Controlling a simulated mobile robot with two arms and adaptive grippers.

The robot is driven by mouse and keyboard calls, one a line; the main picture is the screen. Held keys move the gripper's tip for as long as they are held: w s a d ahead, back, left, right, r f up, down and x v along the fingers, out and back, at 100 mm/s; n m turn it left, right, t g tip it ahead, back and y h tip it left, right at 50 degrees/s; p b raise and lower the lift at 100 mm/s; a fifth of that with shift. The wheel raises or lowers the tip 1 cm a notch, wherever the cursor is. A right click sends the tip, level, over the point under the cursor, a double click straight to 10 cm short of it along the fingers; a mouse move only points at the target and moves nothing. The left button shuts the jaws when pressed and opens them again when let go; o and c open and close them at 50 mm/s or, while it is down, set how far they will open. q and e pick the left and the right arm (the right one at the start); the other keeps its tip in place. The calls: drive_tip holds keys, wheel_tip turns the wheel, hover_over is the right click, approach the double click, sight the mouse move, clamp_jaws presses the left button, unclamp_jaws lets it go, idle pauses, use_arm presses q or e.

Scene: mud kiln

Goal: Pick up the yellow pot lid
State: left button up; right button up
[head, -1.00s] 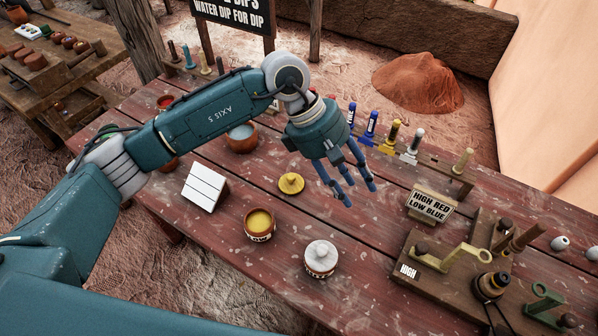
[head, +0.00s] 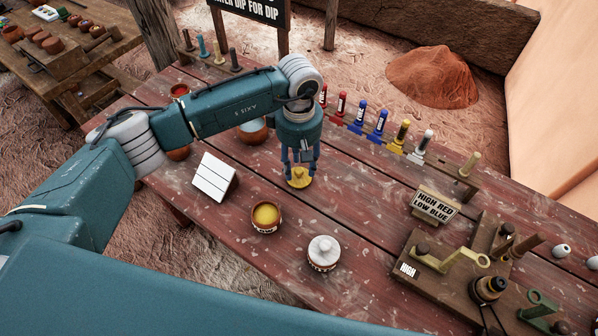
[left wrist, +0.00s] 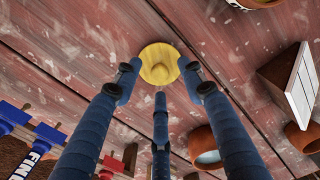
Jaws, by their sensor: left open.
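The yellow pot lid (head: 300,179) lies flat on the red-brown plank table, its knob up. My left gripper (head: 299,168) points down right over it, with its blue fingers open around the knob area. In the left wrist view the lid (left wrist: 159,64) shows just beyond the open fingertips (left wrist: 158,85), with nothing held. Whether the fingers touch the lid cannot be told. A small pot with yellow contents (head: 265,217) stands open in front of the lid. My right gripper is not in view.
A pot with a white lid (head: 323,253) stands front right of the yellow one. A white slatted block (head: 214,178) is to the left. Coloured handles (head: 378,122) line the back edge. A "HIGH RED LOW BLUE" sign (head: 435,206) and wooden fixture (head: 440,270) are at right.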

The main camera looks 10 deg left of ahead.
sight(299, 170)
use_arm(q)
drive_tip(key=shift+f, duration=0.95)
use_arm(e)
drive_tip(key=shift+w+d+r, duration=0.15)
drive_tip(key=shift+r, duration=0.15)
use_arm(q)
drive_tip(key=shift+c, duration=0.2)
clamp_jaws()
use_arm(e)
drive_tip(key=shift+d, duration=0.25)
use_arm(q)
drive_tip(key=shift+r, duration=0.15)
wheel_tip(299, 170, up, 20)
drive_tip(key=b, duration=0.4)
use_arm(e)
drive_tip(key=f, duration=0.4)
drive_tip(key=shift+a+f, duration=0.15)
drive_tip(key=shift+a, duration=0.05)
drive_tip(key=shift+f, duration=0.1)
